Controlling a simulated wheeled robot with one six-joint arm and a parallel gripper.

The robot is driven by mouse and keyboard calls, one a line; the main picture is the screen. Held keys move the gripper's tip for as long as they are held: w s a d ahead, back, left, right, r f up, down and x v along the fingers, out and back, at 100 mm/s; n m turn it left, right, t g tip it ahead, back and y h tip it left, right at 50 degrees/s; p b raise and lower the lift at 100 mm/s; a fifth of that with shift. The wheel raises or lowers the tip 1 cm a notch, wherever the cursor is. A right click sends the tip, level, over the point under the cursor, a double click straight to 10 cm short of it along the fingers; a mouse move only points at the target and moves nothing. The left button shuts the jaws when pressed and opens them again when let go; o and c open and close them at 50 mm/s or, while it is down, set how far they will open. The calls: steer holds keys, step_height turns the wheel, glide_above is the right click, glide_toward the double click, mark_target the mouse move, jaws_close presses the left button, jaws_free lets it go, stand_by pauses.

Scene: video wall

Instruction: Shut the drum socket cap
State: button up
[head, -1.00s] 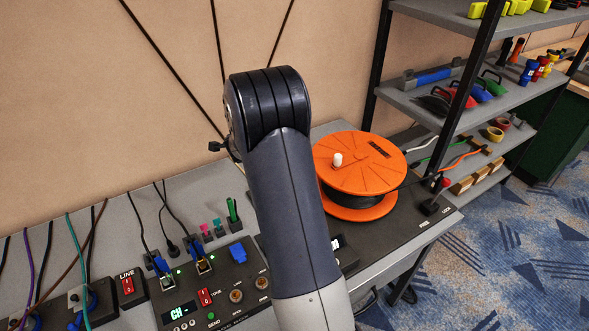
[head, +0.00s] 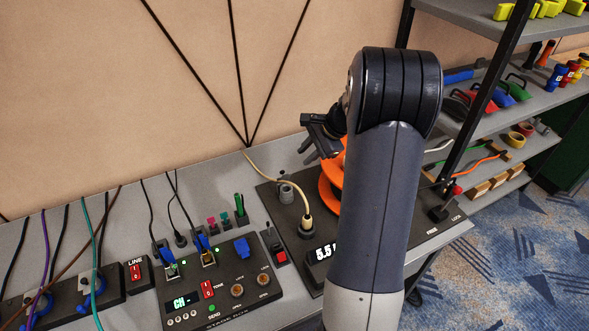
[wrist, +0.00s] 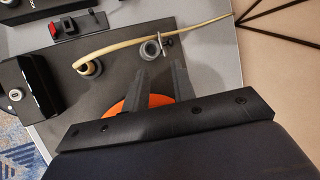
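The orange drum (head: 331,187) stands on a dark panel, mostly hidden behind my arm in the head view. Its orange edge (wrist: 119,107) shows behind my fingers in the wrist view. A small grey round socket (head: 286,193) is on the panel left of the drum; it also shows in the wrist view (wrist: 150,50). A thin piece (wrist: 164,40) stands at its rim, apparently the cap, raised. My gripper (head: 318,148) is above the panel, near the drum and socket. In the wrist view my gripper (wrist: 164,64) has its two fingers apart, with nothing between them.
A cream cable (head: 283,178) runs past the socket into a round plug (head: 306,226). A stage box (head: 225,290) stands left. Shelves (head: 480,130) rise behind at right.

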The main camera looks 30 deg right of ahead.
steer(key=p+x, duration=0.1)
steer(key=x, duration=0.9)
steer(key=shift+w+a+f, duration=0.1)
steer(key=shift+c, duration=0.3)
jaws_close()
